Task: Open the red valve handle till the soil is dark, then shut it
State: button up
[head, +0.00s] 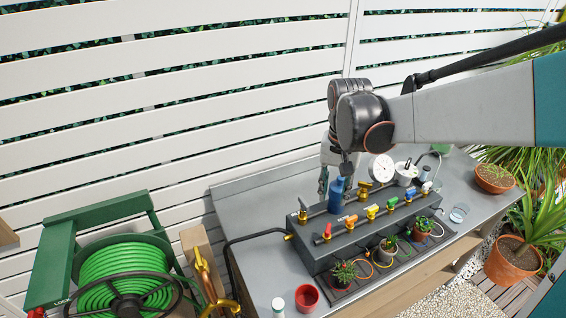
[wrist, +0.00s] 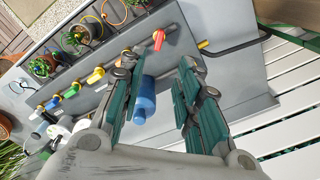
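The red valve handle (head: 326,231) is the leftmost handle on the front of the dark manifold box (head: 335,250). It also shows in the wrist view (wrist: 158,38), past my fingertips. My gripper (head: 335,176) hangs above and behind the box, near the blue cylinder (head: 336,197). In the wrist view its two green-padded fingers are apart and nothing is held between them; the blue cylinder (wrist: 144,98) shows beyond them. Small potted plants stand before the box: left (head: 343,271), middle (head: 388,246), right (head: 422,228). Their soil is too small to judge.
Orange, yellow, green and blue handles (head: 372,211) line the box right of the red one. A pressure gauge (head: 380,168) stands behind. A red cup (head: 307,297) is at the bench's front left; a green hose reel (head: 125,275) stands left.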

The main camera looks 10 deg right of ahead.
aim_at(328, 228)
notch_tip(328, 228, down, 14)
jog(key=b, duration=0.4)
jog(key=shift+w+d, duration=0.1)
grip_shut()
